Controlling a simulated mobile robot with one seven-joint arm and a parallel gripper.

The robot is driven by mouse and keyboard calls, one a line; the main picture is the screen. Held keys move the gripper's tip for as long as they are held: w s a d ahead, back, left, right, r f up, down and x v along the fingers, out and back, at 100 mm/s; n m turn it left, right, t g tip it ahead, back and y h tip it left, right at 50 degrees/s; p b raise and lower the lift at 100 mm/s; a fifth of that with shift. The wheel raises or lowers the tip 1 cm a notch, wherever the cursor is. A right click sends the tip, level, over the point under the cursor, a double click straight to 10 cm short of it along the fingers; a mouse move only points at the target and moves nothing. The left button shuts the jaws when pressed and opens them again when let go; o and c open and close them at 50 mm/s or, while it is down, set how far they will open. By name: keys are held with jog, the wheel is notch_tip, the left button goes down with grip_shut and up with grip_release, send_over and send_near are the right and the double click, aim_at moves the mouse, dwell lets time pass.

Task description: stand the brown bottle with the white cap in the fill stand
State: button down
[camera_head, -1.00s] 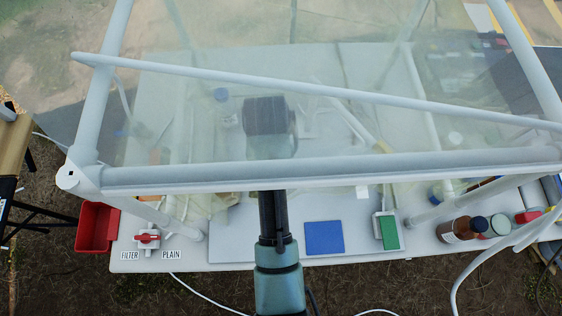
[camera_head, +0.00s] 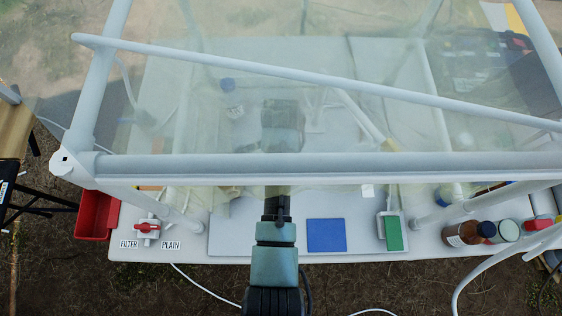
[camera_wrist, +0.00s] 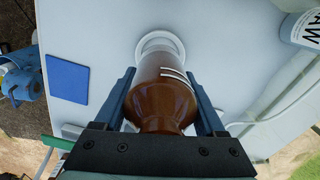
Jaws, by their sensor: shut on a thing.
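The brown bottle (camera_wrist: 160,98) is between the two fingers of my gripper (camera_wrist: 159,80) in the wrist view. My gripper is shut on its body, and the bottle's narrowing shoulder and neck are towards the camera. Its cap is hidden by my gripper's body. A white ring-shaped fitting (camera_wrist: 160,42), probably part of the fill stand, shows just beyond the bottle's far end. I cannot tell whether the bottle's base is inside it or above it. In the head view my arm's end is blurred behind translucent film, and the held bottle cannot be made out.
A white pipe frame (camera_head: 320,165) with film stands over the table. Also in view are a blue pad (camera_head: 326,235), a green pad (camera_head: 394,233), a red bin (camera_head: 92,216), a red-handled valve (camera_head: 146,229), another brown bottle (camera_head: 461,234), and a labelled container (camera_wrist: 305,28).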

jog(key=shift+f, duration=1.9)
jog(key=shift+f, duration=0.2)
grip_release()
jog(key=shift+r, duration=0.1)
jog(key=shift+r, duration=0.1)
notch_tip(320, 180, up, 12)
jog(key=shift+r+p, duration=0.1)
jog(key=shift+p, duration=0.2)
